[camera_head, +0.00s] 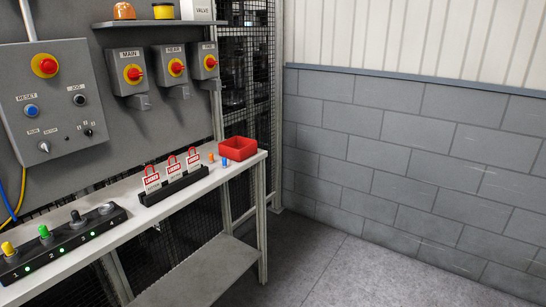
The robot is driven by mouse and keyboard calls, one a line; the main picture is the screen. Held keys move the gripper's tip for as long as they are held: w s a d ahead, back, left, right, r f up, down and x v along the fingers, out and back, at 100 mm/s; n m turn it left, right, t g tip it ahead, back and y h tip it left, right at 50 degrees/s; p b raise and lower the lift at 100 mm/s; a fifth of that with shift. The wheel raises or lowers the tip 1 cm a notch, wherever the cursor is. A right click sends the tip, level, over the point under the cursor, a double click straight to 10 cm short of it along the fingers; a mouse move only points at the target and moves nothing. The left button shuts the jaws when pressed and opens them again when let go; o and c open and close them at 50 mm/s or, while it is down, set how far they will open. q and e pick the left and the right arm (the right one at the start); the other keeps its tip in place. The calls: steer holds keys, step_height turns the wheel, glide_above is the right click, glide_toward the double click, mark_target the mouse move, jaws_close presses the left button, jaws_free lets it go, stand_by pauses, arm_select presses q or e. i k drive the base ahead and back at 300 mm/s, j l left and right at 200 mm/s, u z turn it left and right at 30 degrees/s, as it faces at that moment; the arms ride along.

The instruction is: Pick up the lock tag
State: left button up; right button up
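Three lock tags stand side by side in a black holder (173,187) on the white bench. Each is a white card with a red printed band and a red loop at its top: the left tag (152,181), the middle tag (173,168) and the right tag (193,158). All are upright and apart from any gripper. Neither of my grippers shows in the head view.
A red bin (238,154), a blue peg (224,162) and an orange peg (211,158) are on the bench (208,184) right of the holder. A black strip with knobs (62,241) lies at left. Switch boxes (132,74) and a control panel (55,98) hang behind. The floor (370,280) at right is clear.

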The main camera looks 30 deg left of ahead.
mark_target(174, 172)
steer(key=i+l+u, duration=0.1)
steer(key=i, duration=0.35)
steer(key=i+l+u, duration=0.1)
steer(key=i, duration=0.35)
steer(key=i+l+u, duration=0.1)
steer(key=i+l, duration=0.15)
steer(key=i, duration=0.2)
